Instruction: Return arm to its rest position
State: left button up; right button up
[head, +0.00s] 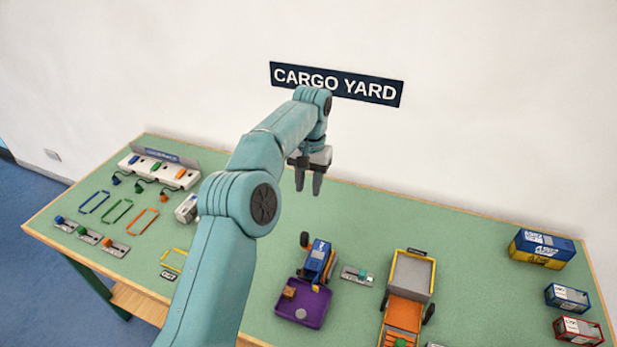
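My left arm (258,170) comes in from the bottom left and reaches up over the green table (440,240). My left gripper (309,188) hangs at its end with the fingers pointing down, above the back part of the table. The two dark fingers are apart with nothing between them. My arm hides part of the table's left middle. My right gripper is not in view.
A blue vehicle (318,258) with a purple tray (303,304) and an orange truck (405,310) stand in front. Containers, including a blue-yellow one (541,249), sit at right. A white socket strip (158,170) and coloured frames lie left. The wall stands behind the table.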

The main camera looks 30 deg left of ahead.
pick_arm(q)
jog(key=shift+r, duration=0.55)
